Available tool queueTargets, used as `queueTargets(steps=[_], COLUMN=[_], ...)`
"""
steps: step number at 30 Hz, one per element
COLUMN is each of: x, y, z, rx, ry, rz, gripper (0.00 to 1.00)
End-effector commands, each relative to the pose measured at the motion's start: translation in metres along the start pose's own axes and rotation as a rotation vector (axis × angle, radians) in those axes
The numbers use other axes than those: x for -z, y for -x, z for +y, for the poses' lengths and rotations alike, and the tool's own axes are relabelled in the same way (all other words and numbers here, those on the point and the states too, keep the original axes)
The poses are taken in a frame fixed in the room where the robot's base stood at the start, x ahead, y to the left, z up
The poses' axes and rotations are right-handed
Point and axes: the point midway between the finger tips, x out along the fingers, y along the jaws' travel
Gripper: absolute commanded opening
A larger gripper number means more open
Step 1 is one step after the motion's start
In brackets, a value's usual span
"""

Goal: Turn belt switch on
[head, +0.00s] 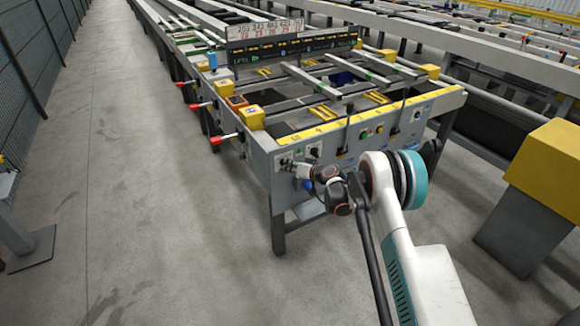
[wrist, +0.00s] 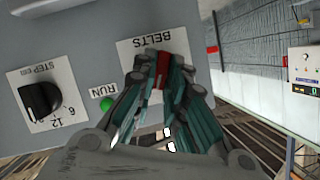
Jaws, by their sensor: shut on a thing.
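My gripper (wrist: 160,72) is at the grey panel under the BELTS label (wrist: 135,46) in the wrist view. Its teal and grey fingers are closed around a red piece (wrist: 163,62), the belt switch, at their tips. The fingers hide most of the switch, so its exact position cannot be read. In the head view my gripper (head: 308,171) is against the left part of the table's front panel (head: 281,190).
Left of the gripper in the wrist view are a black STEP knob (wrist: 40,100) and a green RUN light (wrist: 106,104). In the head view, red-tipped levers (head: 215,140) stick out from the table's left side. Bare floor (head: 140,200) lies left. A yellow-topped post (head: 545,165) stands right.

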Motion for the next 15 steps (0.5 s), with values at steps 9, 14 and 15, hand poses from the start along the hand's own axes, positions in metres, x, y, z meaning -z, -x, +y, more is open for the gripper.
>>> queueTargets(steps=[9, 14, 15], x=[-0.0014, -0.0017, -0.0017], y=[-0.0001, -0.0003, -0.0004], z=[0.0038, 0.0039, 0.0040], rx=[0.086, 0.114, 0.119], ry=[-0.208, -0.274, -0.287], rz=[-0.001, -0.002, -0.002], gripper=[0.00, 0.00, 0.00])
